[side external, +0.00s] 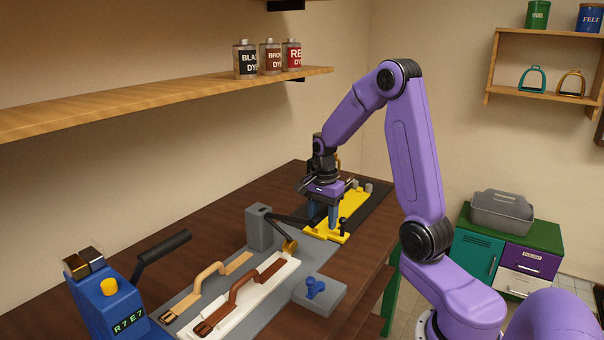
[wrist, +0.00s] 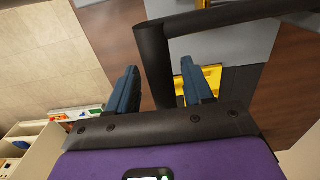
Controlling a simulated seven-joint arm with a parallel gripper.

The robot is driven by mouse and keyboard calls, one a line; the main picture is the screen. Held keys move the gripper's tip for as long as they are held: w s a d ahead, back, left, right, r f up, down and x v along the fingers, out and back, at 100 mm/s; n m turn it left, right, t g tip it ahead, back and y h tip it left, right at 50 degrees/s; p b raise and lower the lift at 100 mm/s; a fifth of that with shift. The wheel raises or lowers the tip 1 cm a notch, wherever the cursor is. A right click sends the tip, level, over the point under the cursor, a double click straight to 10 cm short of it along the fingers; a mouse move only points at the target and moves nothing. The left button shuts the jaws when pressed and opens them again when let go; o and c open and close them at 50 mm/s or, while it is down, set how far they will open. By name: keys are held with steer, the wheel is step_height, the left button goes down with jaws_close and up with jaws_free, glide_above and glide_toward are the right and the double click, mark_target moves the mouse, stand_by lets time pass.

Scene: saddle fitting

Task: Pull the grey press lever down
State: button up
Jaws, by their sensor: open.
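A grey press post (side external: 259,228) stands on the bench, with a dark grey lever (side external: 288,219) reaching right from it towards my gripper. In the wrist view the dark lever (wrist: 156,65) shows as a bent bar, and one leg runs between my fingers. My gripper (side external: 322,216) points down over the yellow plate, beside the lever's end. In the wrist view my gripper (wrist: 160,88) is open, with one blue finger on each side of the bar. I see a gap to the fingers there; contact is not clear.
A yellow plate (side external: 341,232) on a dark mat lies under my gripper. A white block with a brown strap (side external: 240,290), a tan strap (side external: 208,283) and a grey block with a blue knob (side external: 318,297) lie nearer. A blue machine (side external: 112,305) with a dark handle stands at left.

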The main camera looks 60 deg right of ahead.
steer(key=shift+w+r, duration=0.1)
steer(key=shift+r, duration=2.7)
steer(key=shift+a+n, duration=0.3)
steer(key=shift+a, duration=0.1)
steer(key=s+a+n, duration=0.3)
steer(key=a+n, duration=0.4)
steer(key=a, duration=0.1)
steer(key=s+a+n, duration=0.3)
steer(key=a+n, duration=0.4)
steer(key=a, duration=0.2)
steer(key=s+a+n, duration=0.3)
steer(key=s+n, duration=0.5)
steer(key=s+a+n, duration=0.3)
steer(key=s+n, duration=0.5)
steer(key=s, duration=0.1)
steer(key=shift+s+r, duration=0.15)
steer(key=shift+s, duration=0.05)
